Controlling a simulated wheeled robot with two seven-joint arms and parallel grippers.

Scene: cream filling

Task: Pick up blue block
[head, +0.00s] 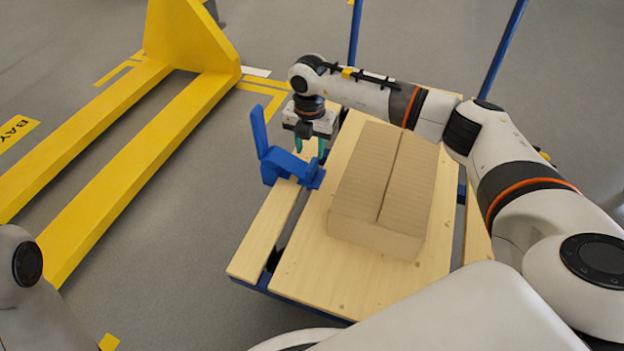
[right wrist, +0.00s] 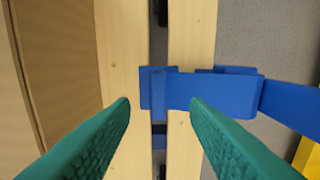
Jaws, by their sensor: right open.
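The blue block (head: 284,164) is an angular bracket-like piece with a tall upright arm, at the left edge of the wooden slatted surface (head: 300,265). In the right wrist view the blue block (right wrist: 215,92) lies across the slats, beyond the fingertips. My right gripper (head: 310,147) is over the block's right part in the head view. Its green fingers (right wrist: 160,105) are open, with nothing held between them. Whether a finger touches the block cannot be told. My left gripper is not in view; only a part of my left arm shows at the lower left.
A closed cardboard box (head: 385,190) stands on the slats just right of the gripper. A yellow pallet-jack-like frame (head: 130,150) lies on the grey floor at the left. Blue posts (head: 355,35) rise at the back. The front of the slats is clear.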

